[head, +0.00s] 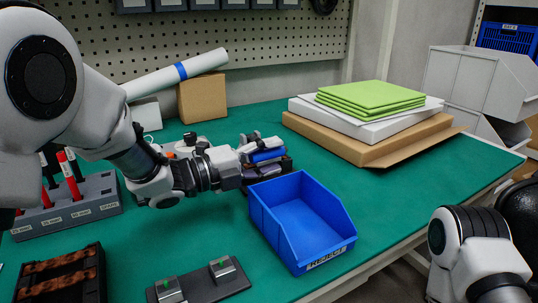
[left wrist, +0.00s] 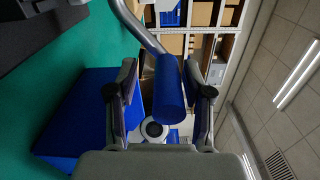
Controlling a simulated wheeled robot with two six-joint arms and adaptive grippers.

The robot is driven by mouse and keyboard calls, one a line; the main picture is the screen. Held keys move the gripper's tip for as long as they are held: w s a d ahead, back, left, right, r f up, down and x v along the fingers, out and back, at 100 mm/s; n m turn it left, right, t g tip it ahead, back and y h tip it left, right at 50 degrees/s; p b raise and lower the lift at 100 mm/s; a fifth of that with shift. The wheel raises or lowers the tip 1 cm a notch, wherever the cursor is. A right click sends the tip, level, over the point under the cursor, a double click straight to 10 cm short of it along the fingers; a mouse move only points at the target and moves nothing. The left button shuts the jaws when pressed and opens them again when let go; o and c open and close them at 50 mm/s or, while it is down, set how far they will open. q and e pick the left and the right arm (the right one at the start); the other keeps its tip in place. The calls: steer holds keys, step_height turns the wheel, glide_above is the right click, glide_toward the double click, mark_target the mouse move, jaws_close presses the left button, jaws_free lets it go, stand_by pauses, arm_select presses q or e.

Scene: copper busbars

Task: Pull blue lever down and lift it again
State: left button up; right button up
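The blue lever handle (left wrist: 170,88) sits on a bent grey metal rod in the left wrist view. It lies between the two fingers of my left gripper (left wrist: 166,95). A gap shows between the handle and the left finger; the right finger is close to it, and I cannot tell if it touches. In the head view the blue handle (head: 268,155) shows at the end of my left gripper (head: 262,148), above a dark device partly hidden by the gripper. My right arm is at the bottom right of the head view; its gripper is out of view.
An open blue bin (head: 262,221) stands just in front of the lever. A grey rack (head: 80,210) with red-handled tools is at left. A dark fixture (head: 205,287) lies at the front. Green sheets (head: 370,95) top a stack of boxes at back right. The green table is clear between.

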arm_select(q)
steer(key=shift+r, duration=0.15)
steer(key=shift+s+a, duration=0.15)
steer(key=shift+a, duration=0.05)
steer(key=v, duration=1.1)
steer(key=shift+s+a, duration=0.2)
